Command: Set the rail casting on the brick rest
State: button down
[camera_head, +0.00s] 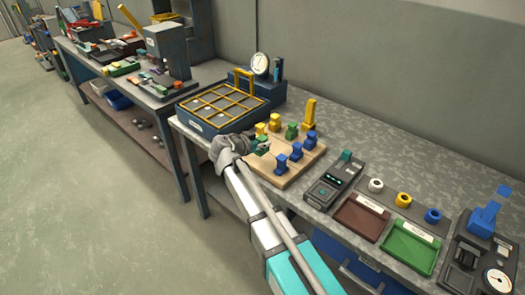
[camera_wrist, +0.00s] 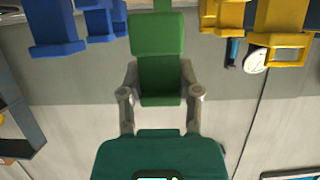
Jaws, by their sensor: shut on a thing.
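My gripper (camera_head: 250,145) is at the left edge of the wooden board (camera_head: 287,176) on the near bench. In the wrist view, my gripper (camera_wrist: 160,92) is shut on a green block-like casting (camera_wrist: 157,50), with one finger on each side. The held casting also shows in the head view as a small green piece (camera_head: 261,148), partly hidden by my gripper. Whether its base touches the board is unclear. No readable label tells which piece is the rail casting or which surface is the brick rest.
Yellow (camera_head: 275,122), green (camera_head: 291,131) and blue (camera_head: 281,164) castings stand close by on the board. A blue box with a yellow grid (camera_head: 215,107) and a dial gauge (camera_head: 260,64) stand behind. A brown tray (camera_head: 361,218) and green tray (camera_head: 409,247) lie to the right.

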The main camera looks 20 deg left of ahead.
aim_at(262, 149)
jog(key=shift+w+a+f+b, duration=0.15)
jog(key=shift+w+f+b, duration=0.35)
jog(key=shift+f+b, duration=0.3)
jog(key=shift+s+f+b, duration=0.1)
jog(key=shift+f+b, duration=1.15)
jog(key=shift+f, duration=0.15)
jog(key=shift+c, duration=1.5)
grip_release()
jog(key=shift+r, duration=0.25)
